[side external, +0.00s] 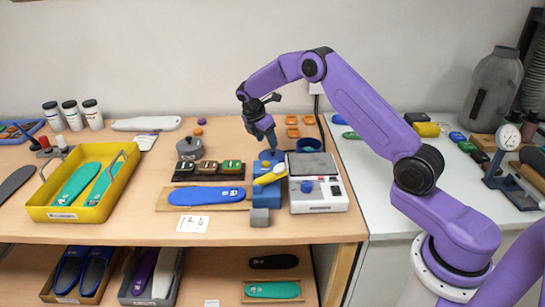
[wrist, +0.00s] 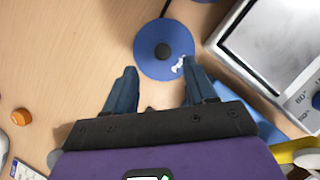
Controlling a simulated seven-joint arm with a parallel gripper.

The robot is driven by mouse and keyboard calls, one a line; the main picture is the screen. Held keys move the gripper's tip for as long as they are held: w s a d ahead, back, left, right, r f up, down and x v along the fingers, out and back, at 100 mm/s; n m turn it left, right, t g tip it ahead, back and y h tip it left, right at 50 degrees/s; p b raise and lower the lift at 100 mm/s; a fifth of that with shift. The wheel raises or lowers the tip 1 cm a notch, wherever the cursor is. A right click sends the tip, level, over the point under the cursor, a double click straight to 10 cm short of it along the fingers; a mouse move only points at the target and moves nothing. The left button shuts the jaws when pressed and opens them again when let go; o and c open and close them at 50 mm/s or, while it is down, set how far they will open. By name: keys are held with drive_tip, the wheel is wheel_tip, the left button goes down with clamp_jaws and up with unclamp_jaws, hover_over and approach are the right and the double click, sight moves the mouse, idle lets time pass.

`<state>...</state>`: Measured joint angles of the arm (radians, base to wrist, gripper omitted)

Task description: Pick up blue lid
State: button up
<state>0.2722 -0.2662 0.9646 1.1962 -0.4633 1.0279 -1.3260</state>
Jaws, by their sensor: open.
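The blue lid (wrist: 150,62) is a round blue disc with a black knob in its middle and a small white mark near its right edge. It lies on the wooden table (wrist: 60,50), left of the scale. In the side external view a blue shape (side external: 268,155) just below my fingers appears to be this lid, partly hidden. My gripper (wrist: 160,68) is open and empty, pointing down. In the wrist view its fingertips lie either side of the lid's lower part, still short of the knob. It also shows in the side external view (side external: 270,141).
A white scale (side external: 318,203) with a grey plate stands close on the right. A blue insole (side external: 206,195) on a board and a grey pot (side external: 191,149) are left. Orange pieces (side external: 292,132) lie behind.

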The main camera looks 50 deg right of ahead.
sight(271, 150)
drive_tip(key=shift+s+x, duration=0.15)
drive_tip(key=shift+x, duration=1.15)
drive_tip(key=shift+s+x, duration=0.1)
drive_tip(key=shift+x, duration=1.25)
drive_tip(key=shift+d+r, duration=0.1)
clamp_jaws()
